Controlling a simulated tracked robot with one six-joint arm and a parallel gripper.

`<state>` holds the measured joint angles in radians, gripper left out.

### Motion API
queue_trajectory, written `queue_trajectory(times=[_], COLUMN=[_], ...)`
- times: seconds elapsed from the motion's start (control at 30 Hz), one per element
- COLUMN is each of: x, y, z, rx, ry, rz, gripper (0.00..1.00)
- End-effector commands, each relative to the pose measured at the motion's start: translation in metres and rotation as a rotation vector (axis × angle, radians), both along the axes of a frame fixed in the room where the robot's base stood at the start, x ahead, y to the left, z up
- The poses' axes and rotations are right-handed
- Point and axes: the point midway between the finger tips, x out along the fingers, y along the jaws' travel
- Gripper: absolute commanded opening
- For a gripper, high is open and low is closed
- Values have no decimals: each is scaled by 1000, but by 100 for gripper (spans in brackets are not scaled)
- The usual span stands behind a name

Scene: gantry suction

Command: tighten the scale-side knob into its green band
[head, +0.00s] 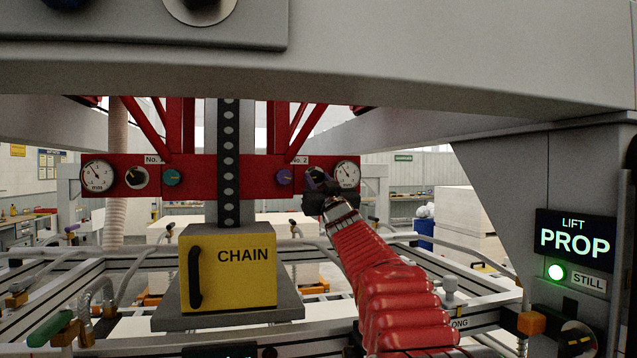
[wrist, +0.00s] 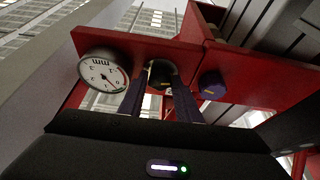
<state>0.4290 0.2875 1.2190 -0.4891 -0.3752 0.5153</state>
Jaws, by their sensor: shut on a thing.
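A red beam (head: 235,165) carries two sets of parts. In the No. 2 set on the right are a round white gauge (head: 347,174), a black knob beside it and a blue-purple knob (head: 284,176) towards the middle. My gripper (head: 318,185) reaches up to the black knob and mostly covers it in the head view. In the wrist view the fingers of my gripper (wrist: 160,76) are shut on the black knob (wrist: 159,84), between the gauge (wrist: 103,73) and the blue-purple knob (wrist: 212,84). I cannot make out a green band around the knob.
The No. 1 set has another gauge (head: 97,176), a black knob (head: 136,177) on a pale dial and a teal knob (head: 172,177). A yellow CHAIN box (head: 229,268) stands left of my arm. A PROP panel (head: 574,241) is on the right-hand post.

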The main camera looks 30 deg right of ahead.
Motion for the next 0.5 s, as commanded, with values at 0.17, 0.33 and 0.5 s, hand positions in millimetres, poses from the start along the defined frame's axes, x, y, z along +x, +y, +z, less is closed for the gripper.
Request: queue_trajectory(times=[0.17, 0.33, 0.5], x=[0, 0, 1], y=[1, 1, 2], z=[0, 0, 0], rx=[29, 80, 150], ry=[-7, -20, -38], rz=[1, 0, 1], gripper=[8, 8, 8])
